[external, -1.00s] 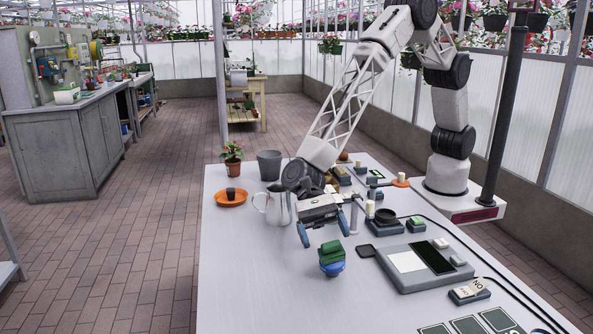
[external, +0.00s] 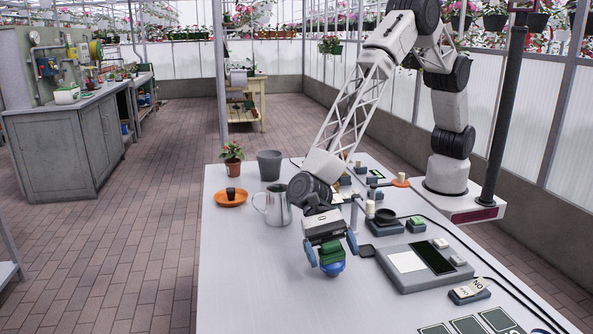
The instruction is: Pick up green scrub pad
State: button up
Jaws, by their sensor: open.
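The green scrub pad (external: 331,252) sits on top of a round blue object (external: 333,268) on the grey table. My gripper (external: 331,251) is open and points down over the pad. One blue finger shows to the left of the pad and the other to its right. The gripper body covers the area just behind the pad. I cannot tell whether either finger touches it.
A metal pitcher (external: 277,206) stands behind and left of my gripper. A grey device with a white panel (external: 407,262) lies to the right, with a small black square (external: 367,251) beside it. A potted plant (external: 233,158), a grey pot (external: 269,165) and an orange saucer (external: 222,200) stand farther back. The front-left tabletop is clear.

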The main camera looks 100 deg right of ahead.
aim_at(333, 245)
jog(key=c, duration=1.1)
jog(key=shift+o, duration=0.2)
jog(key=shift+r, duration=0.1)
jog(key=shift+r, duration=4.9)
